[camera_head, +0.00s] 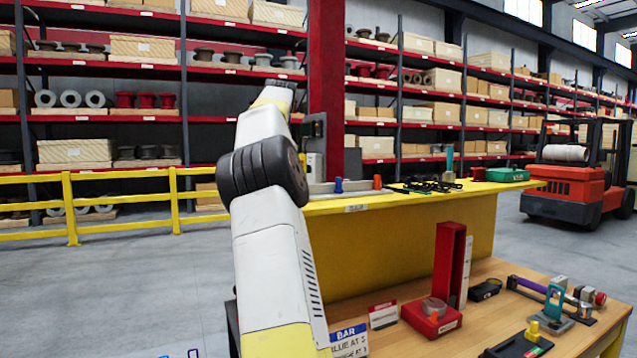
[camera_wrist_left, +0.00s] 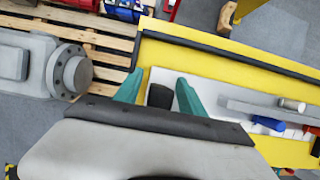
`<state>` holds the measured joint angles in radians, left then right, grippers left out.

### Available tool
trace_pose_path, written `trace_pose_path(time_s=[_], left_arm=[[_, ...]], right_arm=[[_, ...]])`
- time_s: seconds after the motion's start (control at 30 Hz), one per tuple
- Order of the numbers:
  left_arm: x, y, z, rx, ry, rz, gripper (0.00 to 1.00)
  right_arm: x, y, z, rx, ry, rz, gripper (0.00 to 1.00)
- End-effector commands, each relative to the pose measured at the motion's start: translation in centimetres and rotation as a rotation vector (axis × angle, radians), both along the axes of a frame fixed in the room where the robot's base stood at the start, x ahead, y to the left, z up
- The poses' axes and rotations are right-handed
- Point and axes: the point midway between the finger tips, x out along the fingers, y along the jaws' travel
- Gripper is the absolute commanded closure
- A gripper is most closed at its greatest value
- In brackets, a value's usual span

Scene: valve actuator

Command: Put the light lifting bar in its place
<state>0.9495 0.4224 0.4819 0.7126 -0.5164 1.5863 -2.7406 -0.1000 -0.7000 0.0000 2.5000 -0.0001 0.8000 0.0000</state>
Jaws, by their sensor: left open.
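A light grey bar (camera_wrist_left: 262,111) lies along a white strip on the yellow bench in the left wrist view, with a metal cylinder and a blue piece (camera_wrist_left: 267,123) by it. In the head view a pale bar (camera_head: 352,187) on the bench top, beside blue and orange pieces, looks like the same one; my arm hides its left part. My left gripper (camera_wrist_left: 160,92) is open over the bench, its teal fingers either side of a dark block (camera_wrist_left: 160,96). I cannot tell whether they touch it. My right gripper is out of view.
The yellow bench (camera_head: 400,240) stands behind a wooden table (camera_head: 470,335) carrying a red stand (camera_head: 449,265), a purple-ended bar (camera_head: 528,285) and a blue-white "BAR" sign (camera_head: 348,341). A grey flanged machine (camera_wrist_left: 40,65) rests on a pallet. Black parts (camera_head: 425,187) lie farther right on the bench.

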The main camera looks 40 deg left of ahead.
Motion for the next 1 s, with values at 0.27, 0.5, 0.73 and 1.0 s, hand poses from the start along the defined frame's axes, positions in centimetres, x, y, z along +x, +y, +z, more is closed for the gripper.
trace_pose_path(time_s=[0.27,0.5,0.73,1.0], left_arm=[[-0.4,-1.0,2.8,0.002,-0.001,-0.001,0.53],[-0.7,-1.7,4.5,0.001,-0.002,-0.002,0.53],[-1.5,-2.6,4.9,0.003,0.001,-0.001,0.53],[-2.5,-4.6,4.8,0.004,0.001,-0.001,0.53]], right_arm=[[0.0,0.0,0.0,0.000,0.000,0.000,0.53],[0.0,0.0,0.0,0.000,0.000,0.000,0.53],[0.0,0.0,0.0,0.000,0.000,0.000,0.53],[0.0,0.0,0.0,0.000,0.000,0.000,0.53]])
